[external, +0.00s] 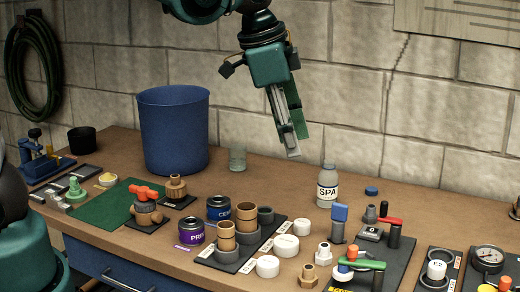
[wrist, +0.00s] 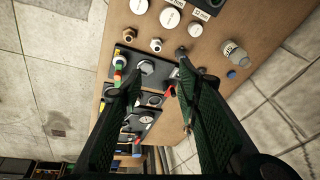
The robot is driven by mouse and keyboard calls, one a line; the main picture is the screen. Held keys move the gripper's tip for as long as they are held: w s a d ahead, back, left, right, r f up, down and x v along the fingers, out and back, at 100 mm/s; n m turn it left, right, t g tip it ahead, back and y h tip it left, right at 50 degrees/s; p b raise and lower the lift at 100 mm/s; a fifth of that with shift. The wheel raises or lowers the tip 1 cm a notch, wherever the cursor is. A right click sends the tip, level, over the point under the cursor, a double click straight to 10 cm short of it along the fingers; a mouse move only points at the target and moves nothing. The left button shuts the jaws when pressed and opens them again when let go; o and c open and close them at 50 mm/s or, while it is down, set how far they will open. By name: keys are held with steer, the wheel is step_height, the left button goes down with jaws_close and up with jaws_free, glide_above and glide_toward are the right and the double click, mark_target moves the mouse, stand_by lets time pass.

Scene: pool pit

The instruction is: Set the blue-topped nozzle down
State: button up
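The blue-topped nozzle, which I take to be the grey upright piece with a blue block on top (external: 339,214), stands on the bench at the back left corner of the dark fitting board (external: 398,262). In the wrist view I cannot pick it out surely. My gripper (external: 293,147) hangs high above the bench, left of the nozzle and in front of the wall, pointing down. In the wrist view its two green-padded fingers (wrist: 161,75) are wide apart with nothing held between them.
A blue bucket (external: 173,130) stands farther left.

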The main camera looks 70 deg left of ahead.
steer(key=s+d+r+n+t, duration=0.1)
steer(key=s+d+n+t, duration=0.1)
steer(key=s, duration=0.7)
steer(key=s+d+r+n+t, duration=0.1)
steer(key=s+d+n, duration=0.1)
steer(key=s, duration=0.7)
steer(key=shift+d+n+t, duration=0.15)
steer(key=shift+n+t, duration=0.15)
steer(key=shift+t, duration=0.1)
step_height(320, 180, down, 4)
steer(key=b, duration=0.4)
stand_by(0.9)
